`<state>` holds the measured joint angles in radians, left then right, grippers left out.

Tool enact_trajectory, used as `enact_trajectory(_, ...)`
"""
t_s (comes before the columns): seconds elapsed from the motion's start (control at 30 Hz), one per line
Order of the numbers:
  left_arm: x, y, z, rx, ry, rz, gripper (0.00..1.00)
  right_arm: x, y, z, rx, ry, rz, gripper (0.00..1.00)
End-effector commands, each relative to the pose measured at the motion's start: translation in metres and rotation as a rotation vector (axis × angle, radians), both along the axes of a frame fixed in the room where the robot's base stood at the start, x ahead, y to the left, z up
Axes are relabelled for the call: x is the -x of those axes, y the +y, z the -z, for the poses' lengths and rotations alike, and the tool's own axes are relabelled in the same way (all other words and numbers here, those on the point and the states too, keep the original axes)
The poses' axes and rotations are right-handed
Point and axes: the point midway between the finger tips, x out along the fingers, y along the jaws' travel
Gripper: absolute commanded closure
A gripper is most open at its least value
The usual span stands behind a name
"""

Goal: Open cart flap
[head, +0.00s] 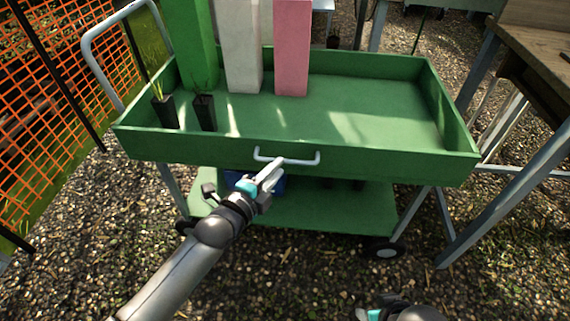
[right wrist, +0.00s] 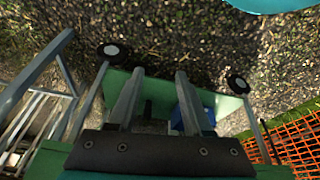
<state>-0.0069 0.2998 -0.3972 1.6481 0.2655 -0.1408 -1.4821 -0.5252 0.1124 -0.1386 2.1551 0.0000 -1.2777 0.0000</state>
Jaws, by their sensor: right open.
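The green cart's front flap (head: 400,162) stands upright along the near side of the top tray and looks closed. A pale metal handle (head: 305,161) is fixed to its middle. My left gripper (head: 277,165) is at the left part of this handle, its fingertips overlapping the bar in the head view. Its fingers look close together; I cannot tell whether they grip the bar. My right gripper (right wrist: 155,85) is open and empty in the right wrist view, with the cart's lower shelf beyond it. Part of it shows at the head view's bottom edge.
The tray holds green, white (head: 243,55) and pink (head: 292,50) upright blocks and two dark plant pots (head: 205,113). A blue object (right wrist: 190,115) is on the lower shelf. A wooden table (head: 545,60) stands right; orange netting (head: 45,100) left. Gravel in front is clear.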

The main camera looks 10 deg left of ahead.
Motion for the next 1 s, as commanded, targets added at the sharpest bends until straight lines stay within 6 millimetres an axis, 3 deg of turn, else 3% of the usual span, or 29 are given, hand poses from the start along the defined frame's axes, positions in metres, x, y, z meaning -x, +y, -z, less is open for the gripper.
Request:
enact_trajectory(0.5,-0.039,-0.016,0.01,0.0,0.002,-0.001,0.73,-0.001,0.0,-0.046,-0.009,-0.068,0.001,0.5)
enact_trajectory(0.9,-0.043,-0.018,0.009,0.0,0.001,-0.001,0.73,0.0,0.0,-0.052,-0.009,-0.073,0.002,0.5)
enact_trajectory(1.0,-0.042,-0.018,0.009,0.0,0.001,-0.001,0.83,0.0,0.0,-0.052,-0.009,-0.073,0.003,0.5)
